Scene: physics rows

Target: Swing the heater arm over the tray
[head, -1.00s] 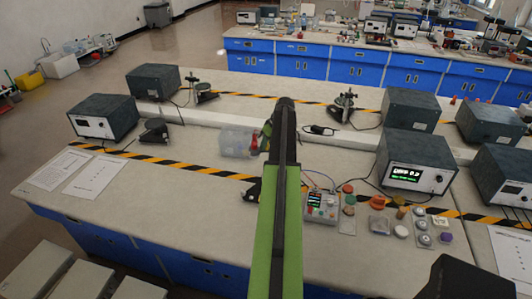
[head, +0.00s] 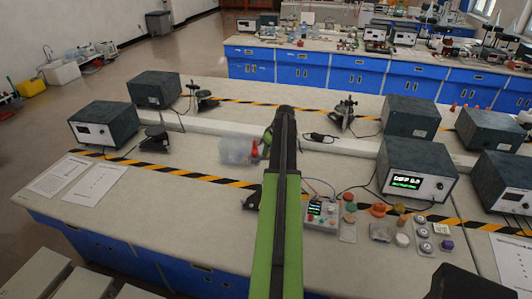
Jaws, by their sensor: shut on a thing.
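My arm, green below and black above, reaches up through the middle of the head view and ends over the bench. Its jaws do not show; they are hidden behind the arm. A small black part (head: 252,199) shows at the left edge of the arm, low over the bench; I cannot tell what it belongs to. A clear plastic tub (head: 236,151) stands left of the arm's far end, with a small red thing (head: 255,150) at its right side. I cannot make out the heater arm, and no tray shows clearly.
A small control box (head: 321,213) with a lit screen stands right of my arm, with several small coloured pieces beside it. A grey instrument (head: 415,171) with a lit display is farther right. Another grey instrument (head: 104,125) and paper sheets (head: 94,183) are at left. Striped tape crosses the bench.

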